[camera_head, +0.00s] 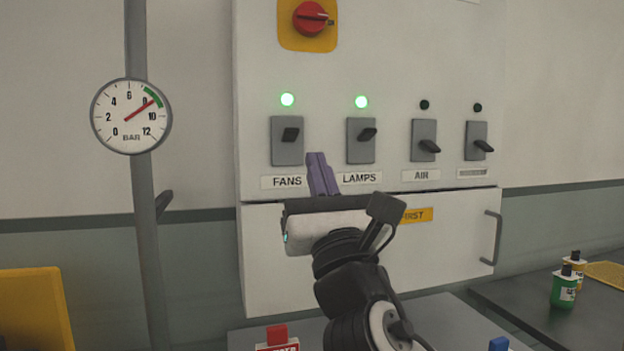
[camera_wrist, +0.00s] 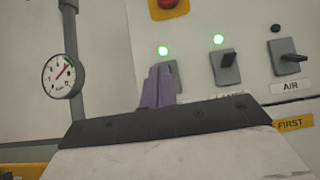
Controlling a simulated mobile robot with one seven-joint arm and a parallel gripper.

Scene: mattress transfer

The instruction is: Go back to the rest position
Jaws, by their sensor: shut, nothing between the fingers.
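My gripper (camera_head: 321,175) is in front of the white control panel (camera_head: 390,70), its purple fingers together and empty. In the head view the fingertips stand between the FANS switch (camera_head: 287,141) and the LAMPS switch (camera_head: 361,141); I cannot tell how far they are from the panel. In the wrist view the fingers (camera_wrist: 157,87) cover part of the FANS switch. Green lights glow above FANS and LAMPS. The lights above the AIR switch (camera_head: 424,141) and the rightmost switch (camera_head: 476,141) are dark. The rightmost label is too small to read.
A pressure gauge (camera_head: 131,116) on a grey pipe reads between 8 and 10. A red rotary knob (camera_head: 310,18) is at the panel's top. A drawer-like front with a handle (camera_head: 492,238) is below. A green bottle (camera_head: 565,288) stands on the dark table at right.

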